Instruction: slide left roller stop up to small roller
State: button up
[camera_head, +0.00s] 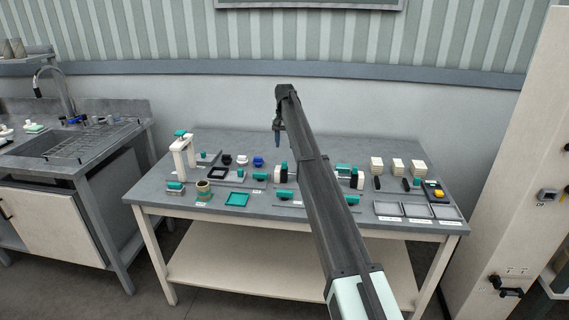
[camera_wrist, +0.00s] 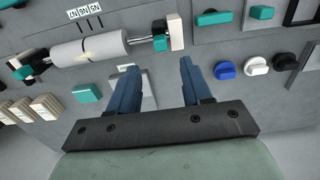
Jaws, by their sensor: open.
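A pale roller (camera_wrist: 90,49) sits on a metal shaft in the wrist view, which looks turned around from the head view. I take the teal-and-black collar (camera_wrist: 160,39) on that shaft as the left roller stop; bare shaft shows between it and the roller. It stands against a cream end block (camera_wrist: 175,32). In the head view the same stop (camera_head: 284,169) is left of my arm, which hides the roller. My gripper (camera_wrist: 158,72) is open and empty, its two blue fingers apart; in the head view it hangs above the table's back (camera_head: 277,138).
Another teal-and-black collar (camera_wrist: 23,70) is at the roller's other end. A teal block (camera_wrist: 88,93) lies near the fingers. Blue, white and black knobs (camera_wrist: 256,66) stand to one side. Cream block stacks (camera_head: 397,167) and grey trays (camera_head: 417,210) are at the table's right.

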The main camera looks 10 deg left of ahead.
aim_at(284, 162)
notch_tip(284, 162, down, 10)
jog(key=shift+r, duration=0.1)
dwell(0.4)
jog(key=shift+c, duration=0.3)
